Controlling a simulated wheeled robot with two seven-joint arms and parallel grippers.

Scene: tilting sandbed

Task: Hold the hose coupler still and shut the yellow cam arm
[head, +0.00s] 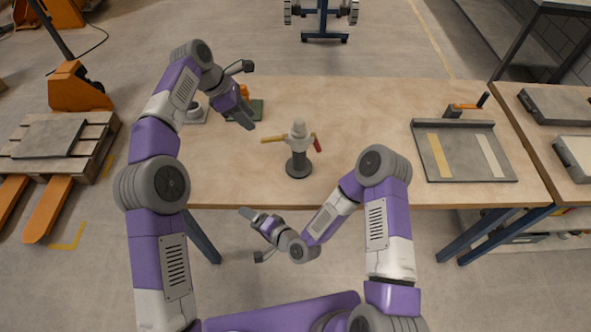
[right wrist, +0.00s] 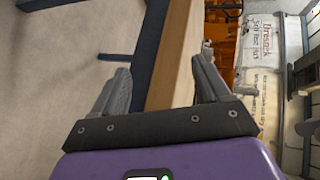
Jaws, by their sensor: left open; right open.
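The hose coupler (head: 298,146) stands upright on a dark round base (head: 299,168) near the table's front edge, left of its middle. The yellow cam arm (head: 273,140) sticks out level to the left from the coupler. A red arm (head: 317,144) hangs down close to its right side. My left gripper (head: 247,122) is open above the table, left of and behind the coupler, touching nothing that I can make out. My right gripper (head: 244,212) is open and empty in front of the table edge, below the coupler in the picture. Its two fingers show apart in the right wrist view (right wrist: 163,90).
Behind my left gripper is a green block (head: 254,108) with an orange part. A grey piece (head: 197,112) lies left of it. A grey tray (head: 467,178) and an orange-handled tool (head: 466,106) are at the right. The table (head: 360,115) is clear between coupler and tray.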

